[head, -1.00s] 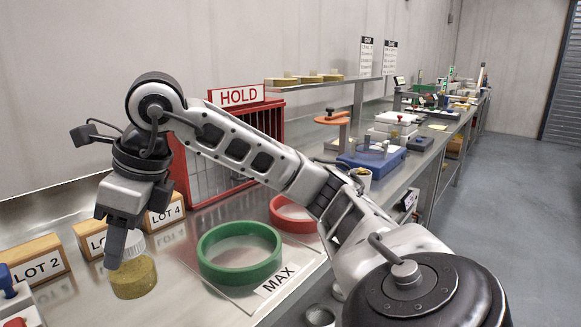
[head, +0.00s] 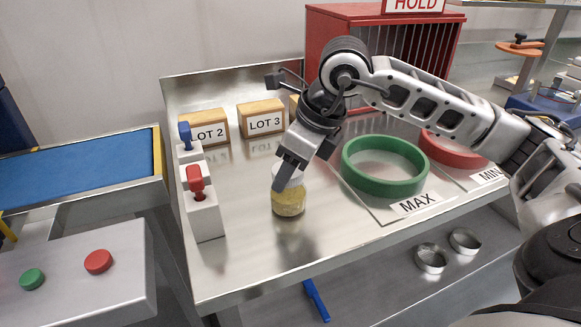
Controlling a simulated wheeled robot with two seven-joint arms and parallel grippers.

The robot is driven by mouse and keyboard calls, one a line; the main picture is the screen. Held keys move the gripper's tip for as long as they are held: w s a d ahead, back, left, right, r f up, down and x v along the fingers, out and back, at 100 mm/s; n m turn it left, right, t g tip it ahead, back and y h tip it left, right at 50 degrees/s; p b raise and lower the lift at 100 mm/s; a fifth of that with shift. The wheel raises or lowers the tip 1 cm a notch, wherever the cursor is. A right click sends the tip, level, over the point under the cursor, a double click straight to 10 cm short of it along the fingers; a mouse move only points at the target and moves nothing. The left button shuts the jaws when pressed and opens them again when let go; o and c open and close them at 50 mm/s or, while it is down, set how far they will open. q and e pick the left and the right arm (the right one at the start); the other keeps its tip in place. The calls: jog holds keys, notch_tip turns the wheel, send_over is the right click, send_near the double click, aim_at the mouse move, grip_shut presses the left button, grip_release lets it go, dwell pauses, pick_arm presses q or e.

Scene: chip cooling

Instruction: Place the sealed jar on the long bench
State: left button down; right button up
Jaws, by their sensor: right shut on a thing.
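The sealed jar (head: 289,203) is a small clear jar with yellowish contents and a pale lid. In the head view it is upright just over or on the steel bench (head: 260,262); I cannot tell whether its base touches. My right gripper (head: 287,182) comes down from above and is shut on the jar near its lid, hiding part of the top. My left gripper is not in view.
Wooden blocks marked LOT 2 (head: 206,127) and LOT 3 (head: 262,120) stand behind. A green ring (head: 384,186) by the MAX label and a red ring (head: 452,160) lie right. Toggle-like blue and red handled blocks (head: 203,212) stand left. Bench front is clear.

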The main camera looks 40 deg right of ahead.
jog(key=shift+f, duration=0.2)
jog(key=o, duration=1.1)
jog(key=shift+c, duration=0.2)
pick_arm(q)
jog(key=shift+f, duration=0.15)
pick_arm(e)
jog(key=shift+r, duration=0.1)
jog(key=shift+r, duration=0.2)
pick_arm(q)
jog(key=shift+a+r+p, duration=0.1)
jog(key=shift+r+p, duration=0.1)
jog(key=shift+p, duration=0.2)
pick_arm(e)
jog(key=v, duration=1.1)
jog(key=shift+s+r, duration=0.15)
jog(key=shift+r, duration=0.15)
